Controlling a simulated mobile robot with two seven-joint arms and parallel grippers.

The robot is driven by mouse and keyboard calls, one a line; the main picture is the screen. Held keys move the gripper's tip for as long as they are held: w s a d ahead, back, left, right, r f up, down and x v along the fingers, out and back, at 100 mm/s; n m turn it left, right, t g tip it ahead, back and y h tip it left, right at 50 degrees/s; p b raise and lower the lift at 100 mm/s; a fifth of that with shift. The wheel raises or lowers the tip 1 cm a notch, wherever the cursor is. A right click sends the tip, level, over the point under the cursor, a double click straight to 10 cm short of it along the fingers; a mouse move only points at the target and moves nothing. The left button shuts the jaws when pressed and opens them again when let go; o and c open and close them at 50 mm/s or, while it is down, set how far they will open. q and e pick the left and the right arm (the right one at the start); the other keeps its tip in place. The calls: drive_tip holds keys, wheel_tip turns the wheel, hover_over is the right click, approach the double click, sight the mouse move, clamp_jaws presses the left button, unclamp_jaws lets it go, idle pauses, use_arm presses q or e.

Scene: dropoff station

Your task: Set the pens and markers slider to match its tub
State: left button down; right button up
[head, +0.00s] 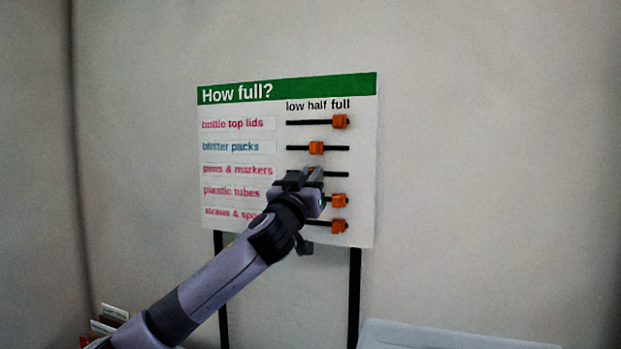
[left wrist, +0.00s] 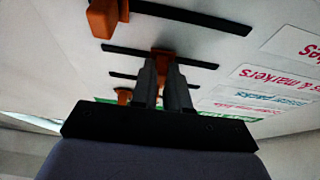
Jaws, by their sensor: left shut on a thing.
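The "How full?" board (head: 288,100) stands ahead, with several slots marked low, half, full. My left gripper (head: 308,176) is at the pens & markers row (head: 237,169) and mostly covers that slot. It is shut on the orange pens and markers slider (left wrist: 162,55), which sits near the middle of its slot (left wrist: 125,52) in the left wrist view. The pens and markers tub is not in view. My right gripper is not in view.
The bottle top lids slider (head: 340,122) is at full, the blister packs slider (head: 316,148) at half. The plastic tubes slider (head: 339,201) and the bottom slider (head: 339,226) are toward full. A pale surface (head: 450,335) lies lower right; small items (head: 108,320) are lower left.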

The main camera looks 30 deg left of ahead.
use_arm(q)
drive_tip(key=a, duration=0.2)
drive_tip(key=s+a, duration=0.1)
drive_tip(key=a, duration=0.2)
drive_tip(key=shift+s+b, duration=0.1)
drive_tip(key=shift+b, duration=0.3)
drive_tip(key=shift+a+r, duration=0.15)
drive_tip(key=c, duration=1.1)
unclamp_jaws()
drive_tip(key=shift+a, duration=0.15)
